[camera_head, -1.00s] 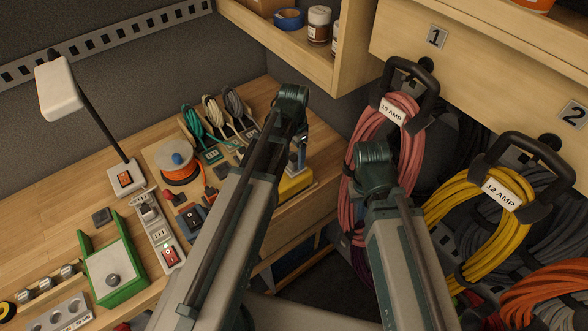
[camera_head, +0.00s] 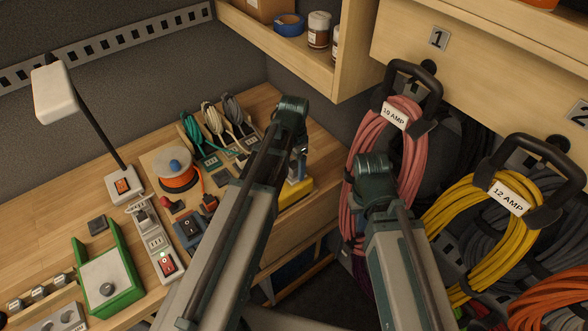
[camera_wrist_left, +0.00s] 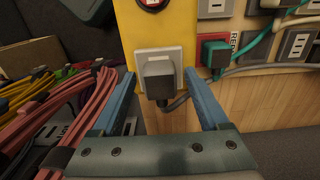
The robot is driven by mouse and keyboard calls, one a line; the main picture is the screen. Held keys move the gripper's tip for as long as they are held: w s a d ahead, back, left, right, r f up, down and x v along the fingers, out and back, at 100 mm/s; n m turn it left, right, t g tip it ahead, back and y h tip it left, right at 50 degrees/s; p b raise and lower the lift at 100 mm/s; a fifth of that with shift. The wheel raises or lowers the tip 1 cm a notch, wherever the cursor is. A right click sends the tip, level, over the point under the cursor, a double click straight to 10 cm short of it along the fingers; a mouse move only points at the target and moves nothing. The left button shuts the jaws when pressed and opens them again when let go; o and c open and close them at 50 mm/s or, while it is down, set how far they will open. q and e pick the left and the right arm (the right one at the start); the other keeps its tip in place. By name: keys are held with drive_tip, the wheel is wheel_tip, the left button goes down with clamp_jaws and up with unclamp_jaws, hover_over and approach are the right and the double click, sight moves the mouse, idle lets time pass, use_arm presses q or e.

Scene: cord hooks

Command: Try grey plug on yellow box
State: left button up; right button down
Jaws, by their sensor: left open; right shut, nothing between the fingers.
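The yellow box (camera_head: 298,190) stands at the bench's right edge in the head view. In the left wrist view its yellow face (camera_wrist_left: 180,28) fills the upper middle, with a white socket plate on it. The dark grey plug (camera_wrist_left: 157,82) is at this socket, its cord leading off to the right. How deep it sits cannot be told. My left gripper (camera_wrist_left: 162,95) is open, its blue fingers either side of the plug, apart from it. In the head view my left gripper is mostly hidden by its arm. My right arm hangs before the cords; its gripper is hidden.
A green plug (camera_wrist_left: 215,54) sits in a red-framed socket right of the box. Pink cords (camera_wrist_left: 85,115) hang close left of my left gripper. The bench holds an orange cord reel (camera_head: 178,172), a power strip (camera_head: 153,240) and a green-sided box (camera_head: 108,280).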

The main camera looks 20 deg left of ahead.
sight(294, 165)
use_arm(q)
drive_tip(key=shift+c, duration=0.3)
clamp_jaws()
drive_tip(key=shift+r, duration=0.1)
drive_tip(key=shift+r+p, duration=2.95)
drive_tip(key=shift+p, duration=0.1)
drive_tip(key=w+a+f+b, duration=0.1)
drive_tip(key=w+a, duration=0.1)
drive_tip(key=w+a+f+b, duration=0.1)
drive_tip(key=w+a, duration=0.1)
drive_tip(key=w+a+f+b, duration=0.1)
drive_tip(key=w+a, duration=0.1)
drive_tip(key=shift+w+a+f+b, duration=0.15)
drive_tip(key=shift+w+f+b, duration=0.05)
drive_tip(key=shift+f+b, duration=0.2)
drive_tip(key=w+a+f+b, duration=0.2)
drive_tip(key=w+a, duration=0.2)
drive_tip(key=a, duration=0.4)
drive_tip(key=shift+w+f, duration=0.3)
drive_tip(key=shift+w, duration=0.05)
